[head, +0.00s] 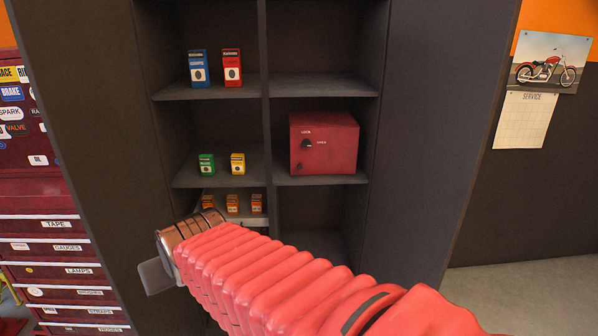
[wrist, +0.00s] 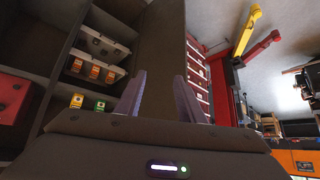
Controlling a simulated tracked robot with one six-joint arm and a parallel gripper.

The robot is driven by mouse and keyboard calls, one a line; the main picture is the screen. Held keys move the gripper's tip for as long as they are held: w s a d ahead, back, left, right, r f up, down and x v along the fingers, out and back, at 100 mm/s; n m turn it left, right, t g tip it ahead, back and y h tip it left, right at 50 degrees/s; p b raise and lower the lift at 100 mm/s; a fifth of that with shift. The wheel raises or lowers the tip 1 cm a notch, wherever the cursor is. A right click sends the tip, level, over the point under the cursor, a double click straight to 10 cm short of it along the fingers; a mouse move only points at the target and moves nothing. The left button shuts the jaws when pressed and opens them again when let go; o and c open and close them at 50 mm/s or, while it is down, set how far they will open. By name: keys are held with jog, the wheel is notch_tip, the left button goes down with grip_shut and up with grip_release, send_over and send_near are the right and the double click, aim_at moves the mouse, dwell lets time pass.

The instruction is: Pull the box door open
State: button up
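The red box (head: 335,150) sits on the right middle shelf of the dark cabinet. Its front door looks closed and flush. A dark knob (head: 307,144) is on the door, with LOCK lettering above it and OPEN lettering to its right; its exact setting is too small to tell. Part of the red box also shows at the left edge of the wrist view (wrist: 14,98). My gripper (wrist: 160,80) is open and empty, its two fingers apart. In the head view, my gripper (head: 155,275) is at the lower left, below and left of the box, apart from it and partly hidden by my wrist.
Blue (head: 199,68) and red (head: 232,67) cartons stand on the upper left shelf; green (head: 207,164) and yellow (head: 238,163) ones are below. A tray (head: 258,220) holds orange cartons. The cabinet divider (head: 265,110) stands left of the box. A red drawer chest (head: 55,240) is at left.

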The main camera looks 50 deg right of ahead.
jog(key=w+d+m+t+h, duration=0.2)
jog(key=w+d+m+h, duration=0.1)
jog(key=w+d, duration=0.9)
jog(key=m+t+h, duration=0.2)
jog(key=m+h, duration=0.5)
jog(key=h, duration=0.2)
send_near(300, 168)
jog(key=v, duration=0.5)
jog(key=shift+a, duration=0.1)
jog(key=shift+x, duration=6.9)
grip_shut()
